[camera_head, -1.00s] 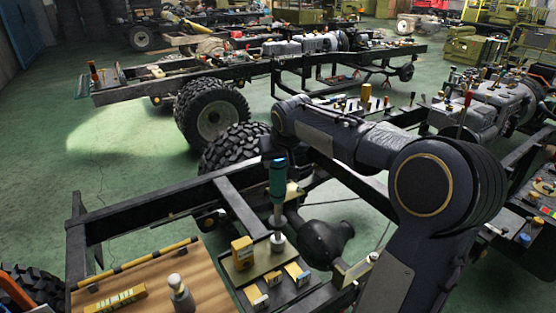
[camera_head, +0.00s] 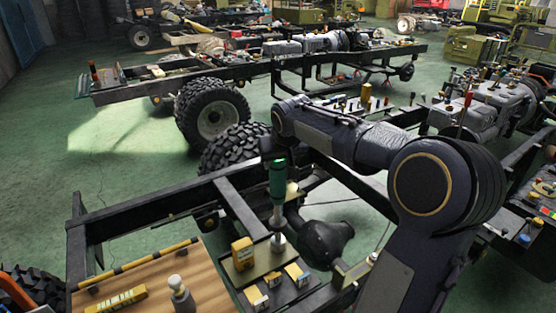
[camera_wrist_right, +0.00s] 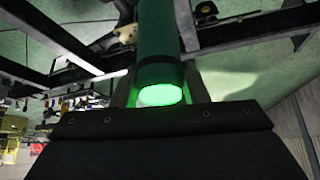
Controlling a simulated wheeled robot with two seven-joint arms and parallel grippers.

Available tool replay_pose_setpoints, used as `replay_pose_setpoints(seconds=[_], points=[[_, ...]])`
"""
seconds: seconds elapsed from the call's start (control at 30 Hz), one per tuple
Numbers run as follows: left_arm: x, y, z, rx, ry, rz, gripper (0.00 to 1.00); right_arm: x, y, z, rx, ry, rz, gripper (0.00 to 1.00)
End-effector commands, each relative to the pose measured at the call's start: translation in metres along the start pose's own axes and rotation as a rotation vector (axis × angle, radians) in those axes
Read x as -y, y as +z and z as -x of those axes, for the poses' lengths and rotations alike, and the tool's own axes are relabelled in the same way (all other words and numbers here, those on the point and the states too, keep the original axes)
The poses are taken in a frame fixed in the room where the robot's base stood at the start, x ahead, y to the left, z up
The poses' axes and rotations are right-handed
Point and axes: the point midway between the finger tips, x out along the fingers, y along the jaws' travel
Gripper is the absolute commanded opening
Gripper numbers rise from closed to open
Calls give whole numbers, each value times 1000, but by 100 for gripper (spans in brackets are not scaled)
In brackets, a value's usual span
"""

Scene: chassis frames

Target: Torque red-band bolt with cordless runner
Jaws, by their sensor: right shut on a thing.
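The cordless runner (camera_head: 277,182) is a green upright cylinder with a pale lower shaft. Its lower end meets a light round piece (camera_head: 278,243) on a small plate at the frame's cross rail. My right gripper (camera_head: 278,158) is shut around its top, mostly hidden by my wrist. In the right wrist view the runner (camera_wrist_right: 163,45) sits between the two fingers, and its end cap (camera_wrist_right: 160,94) glows green. I cannot make out a red band on a bolt; the runner's tip covers that spot. My left gripper is not in view.
The black chassis frame (camera_head: 150,218) surrounds the work spot. A wooden board (camera_head: 205,285) with a yellow-black bar lies at left. Yellow boxes (camera_head: 243,253) stand close beside the runner's tip. A dark axle housing (camera_head: 325,240) is at right. Green floor is open at far left.

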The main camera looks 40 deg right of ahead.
Motion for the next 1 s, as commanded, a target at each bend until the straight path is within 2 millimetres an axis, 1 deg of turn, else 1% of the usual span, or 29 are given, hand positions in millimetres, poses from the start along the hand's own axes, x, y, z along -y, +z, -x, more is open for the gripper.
replay_pose_setpoints(seconds=[0.03,0.53,1.0], points=[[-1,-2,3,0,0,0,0,0,-4,5,-4,0,0,0],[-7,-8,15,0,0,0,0,0,-16,22,-13,-1,-1,0],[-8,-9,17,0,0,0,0,0,-18,26,-14,-1,-1,0]])
